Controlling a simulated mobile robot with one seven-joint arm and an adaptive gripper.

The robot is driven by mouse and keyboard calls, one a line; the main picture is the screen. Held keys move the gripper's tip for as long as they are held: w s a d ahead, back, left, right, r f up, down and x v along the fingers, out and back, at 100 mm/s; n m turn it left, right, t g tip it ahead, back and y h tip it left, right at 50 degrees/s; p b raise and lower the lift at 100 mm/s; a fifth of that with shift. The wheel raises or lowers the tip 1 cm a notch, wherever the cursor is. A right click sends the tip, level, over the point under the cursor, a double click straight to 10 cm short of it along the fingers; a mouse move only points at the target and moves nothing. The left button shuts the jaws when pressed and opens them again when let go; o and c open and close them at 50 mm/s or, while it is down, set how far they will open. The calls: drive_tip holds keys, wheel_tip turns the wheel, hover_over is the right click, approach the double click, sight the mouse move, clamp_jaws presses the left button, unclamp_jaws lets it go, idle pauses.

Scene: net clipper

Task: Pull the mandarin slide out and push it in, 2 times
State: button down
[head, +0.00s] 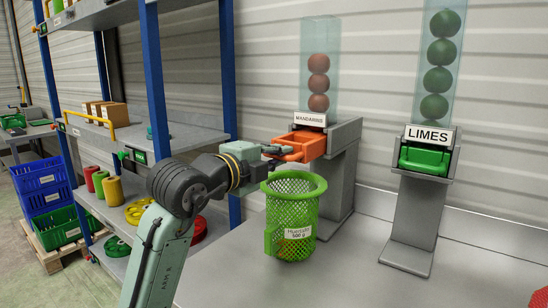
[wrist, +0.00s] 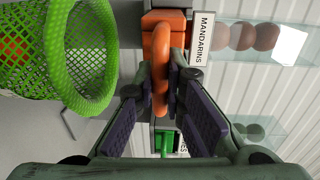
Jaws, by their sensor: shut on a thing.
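The orange mandarin slide (head: 307,142) sits low on the dispenser under the MANDARINS label (head: 311,119) and appears to stick out of its housing. My gripper (head: 273,154) is shut on the slide's orange handle. In the wrist view the handle (wrist: 161,75) runs between the dark finger pads of my gripper (wrist: 160,82). Several mandarins (head: 318,80) are stacked in the clear tube above the slide. A green mesh basket (head: 294,205) is below and in front of the slide, with something orange low inside it, partly hidden by the mesh.
A limes dispenser (head: 425,190) with a green slide (head: 424,158) stands to the right on the grey table (head: 365,270). A blue-posted shelf (head: 155,90) with spools and boxes is at the left. In the wrist view the basket (wrist: 92,60) is close beside my gripper.

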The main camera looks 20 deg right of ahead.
drive_tip(key=shift+r+p+x, duration=0.15)
drive_tip(key=shift+p+x, duration=0.1)
drive_tip(key=shift+x, duration=1.25)
drive_tip(key=shift+r+p+x, duration=0.15)
drive_tip(key=shift+p+x, duration=0.05)
drive_tip(key=shift+x, duration=1.3)
drive_tip(key=shift+r+p+x, duration=0.15)
drive_tip(key=shift+p+x, duration=0.1)
drive_tip(key=shift+x, duration=1.25)
drive_tip(key=shift+w+a, duration=0.1)
drive_tip(key=shift+w, duration=0.05)
drive_tip(key=c, duration=1.8)
unclamp_jaws()
drive_tip(key=shift+a, duration=0.1)
drive_tip(key=shift+o, duration=1)
drive_tip(key=shift+f, duration=0.1)
